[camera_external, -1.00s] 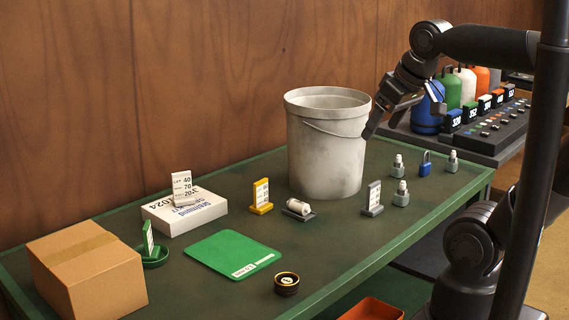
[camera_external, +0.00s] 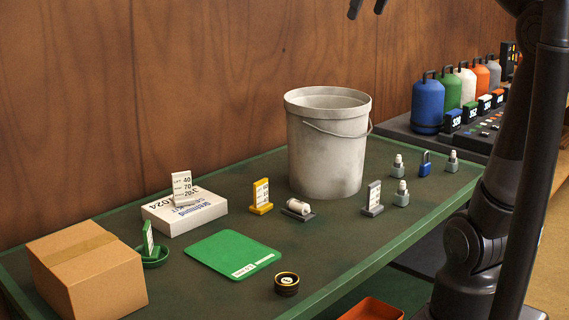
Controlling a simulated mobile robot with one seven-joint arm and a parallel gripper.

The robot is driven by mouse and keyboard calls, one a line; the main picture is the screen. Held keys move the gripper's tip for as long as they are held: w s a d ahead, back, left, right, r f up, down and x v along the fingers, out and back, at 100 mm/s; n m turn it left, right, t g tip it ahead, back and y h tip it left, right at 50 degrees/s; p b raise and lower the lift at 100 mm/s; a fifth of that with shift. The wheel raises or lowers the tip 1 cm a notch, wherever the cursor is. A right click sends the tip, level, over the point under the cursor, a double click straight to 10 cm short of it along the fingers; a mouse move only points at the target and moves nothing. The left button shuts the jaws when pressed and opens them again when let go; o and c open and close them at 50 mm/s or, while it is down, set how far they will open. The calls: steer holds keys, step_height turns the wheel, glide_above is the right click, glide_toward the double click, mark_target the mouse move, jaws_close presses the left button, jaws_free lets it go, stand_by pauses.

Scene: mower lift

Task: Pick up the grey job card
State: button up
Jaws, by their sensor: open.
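The grey job card (camera_external: 374,197) stands upright in a small grey base on the green table (camera_external: 335,255), right of the bucket's foot. It has print on its face. My gripper (camera_external: 367,10) shows only by its two fingertips at the top edge of the picture, high above the bucket. The fingertips are apart with nothing between them. The rest of my gripper is out of the picture.
A tall grey bucket (camera_external: 327,150) stands behind and left of the card. A small bottle (camera_external: 401,193) is close on its right, and a white roll on a grey stand (camera_external: 298,208) is to its left. Further left are a yellow card (camera_external: 261,197) and a white card (camera_external: 182,188) on a white box.

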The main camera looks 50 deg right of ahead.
steer(key=w+d, duration=0.6)
steer(key=d, duration=0.6)
glide_above(375, 196)
steer(key=s+d, duration=0.1)
steer(key=s, duration=0.3)
steer(key=f, duration=0.2)
steer(key=shift+y, duration=0.3)
steer(key=w+f, duration=0.1)
steer(key=f, duration=3.1)
steer(key=w+f, duration=0.1)
steer(key=f, duration=1.5)
steer(key=shift+w+a+f, duration=0.2)
steer(key=shift+w+f, duration=0.1)
steer(key=shift+a+x, duration=0.15)
steer(key=shift+x, duration=1.25)
steer(key=shift+a+x, duration=0.15)
steer(key=shift+x, duration=1.2)
steer(key=shift+s, duration=0.15)
steer(key=c, duration=1.1)
